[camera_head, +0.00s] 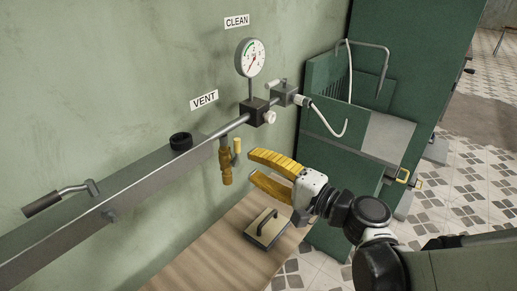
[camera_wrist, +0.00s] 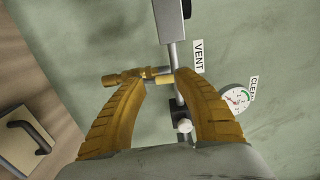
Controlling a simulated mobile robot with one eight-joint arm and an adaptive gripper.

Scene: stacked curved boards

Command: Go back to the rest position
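My gripper (camera_head: 250,168) has two yellow ribbed fingers. It is open, and I see nothing held between the fingers. In the head view it is beside a brass valve (camera_head: 226,165) with a yellow knob that hangs from the wall pipe, with a small gap showing between them. In the wrist view the brass valve (camera_wrist: 128,77) lies just past the fingertips (camera_wrist: 163,88), and its yellow knob end appears between them. I cannot tell from the wrist view whether a fingertip touches it.
A pressure gauge (camera_head: 250,57) and a black valve block (camera_head: 258,111) sit on the pipe. A wooden bench (camera_head: 200,255) carries a flat block with a handle (camera_head: 268,228). A green cabinet (camera_head: 335,215) stands behind my arm. A lever handle (camera_head: 62,198) is at the left.

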